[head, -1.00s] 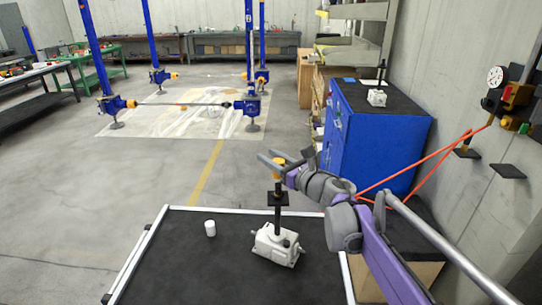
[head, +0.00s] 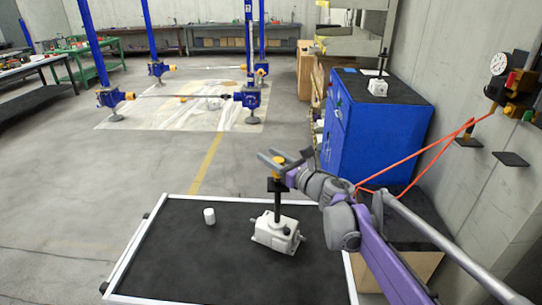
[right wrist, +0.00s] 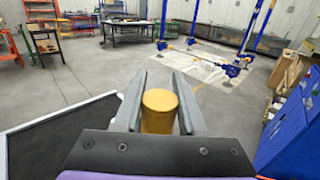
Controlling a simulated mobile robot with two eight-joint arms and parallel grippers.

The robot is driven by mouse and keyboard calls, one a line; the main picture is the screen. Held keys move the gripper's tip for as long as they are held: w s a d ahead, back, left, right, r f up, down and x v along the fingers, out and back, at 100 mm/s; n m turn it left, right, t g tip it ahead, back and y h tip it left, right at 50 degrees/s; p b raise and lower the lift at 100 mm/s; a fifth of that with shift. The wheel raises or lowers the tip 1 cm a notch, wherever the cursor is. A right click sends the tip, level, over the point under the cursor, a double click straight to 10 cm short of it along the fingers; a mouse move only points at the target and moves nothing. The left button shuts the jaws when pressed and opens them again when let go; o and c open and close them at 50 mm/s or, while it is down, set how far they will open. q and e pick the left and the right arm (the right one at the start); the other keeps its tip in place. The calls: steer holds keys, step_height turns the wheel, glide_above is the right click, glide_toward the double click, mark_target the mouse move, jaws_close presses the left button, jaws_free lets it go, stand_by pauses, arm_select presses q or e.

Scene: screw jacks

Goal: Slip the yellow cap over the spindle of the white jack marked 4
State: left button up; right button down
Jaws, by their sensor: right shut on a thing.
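The white jack (head: 276,233) stands upright on the black-topped table, with a dark spindle (head: 277,210) rising to a square black plate (head: 268,185). Its marking is too small to read. The yellow cap (head: 278,174) is at the top of this spindle, right at the plate; I cannot tell whether it is around the spindle tip or just above it. My right gripper (head: 279,162) is shut on the cap. In the right wrist view the cap (right wrist: 159,112) sits upright between the two grey fingers (right wrist: 157,100). My left gripper is not in view.
A small white cylinder (head: 209,216) stands left of the jack on the table (head: 170,255), which has a pale raised rim. Another white jack (head: 378,87) stands on the blue cabinet (head: 385,125). Orange cords (head: 420,152) hang at right, behind my right arm.

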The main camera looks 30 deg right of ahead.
steer(key=shift+c, duration=2)
jaws_free()
steer(key=v, duration=1.1)
steer(key=shift+b, duration=0.4)
steer(key=shift+w, duration=0.1)
